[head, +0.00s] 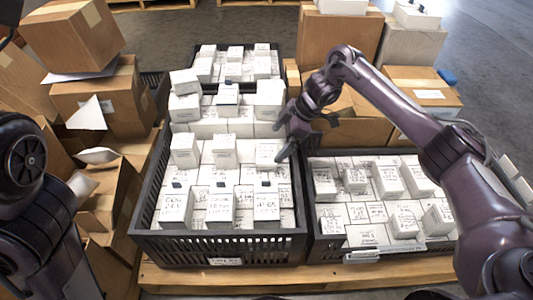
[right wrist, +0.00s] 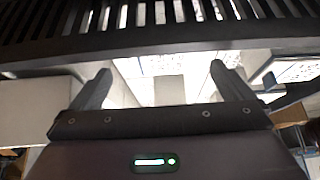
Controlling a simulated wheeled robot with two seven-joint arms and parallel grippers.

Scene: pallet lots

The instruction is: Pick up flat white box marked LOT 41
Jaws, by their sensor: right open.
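Many white boxes with handwritten marks stand in black crates in the head view; the writing is too small to read, so I cannot tell which one is LOT 41. Flat-lying white boxes (head: 361,235) show in the right crate (head: 312,248), and upright ones (head: 222,207) in the middle crate (head: 150,232). My right gripper (head: 281,142) is open and empty, above the right side of the middle crate. In the right wrist view its two fingers (right wrist: 160,75) are apart, with pale box surfaces beyond them. My left gripper is out of view; only its arm shows at left.
Brown cartons (head: 73,37) are stacked at the left, some tilted with loose white sheets. More cartons (head: 423,92) stand behind the right crate. A wooden pallet edge (head: 300,277) runs along the front. A black slatted crate wall (right wrist: 170,32) crosses the top of the right wrist view.

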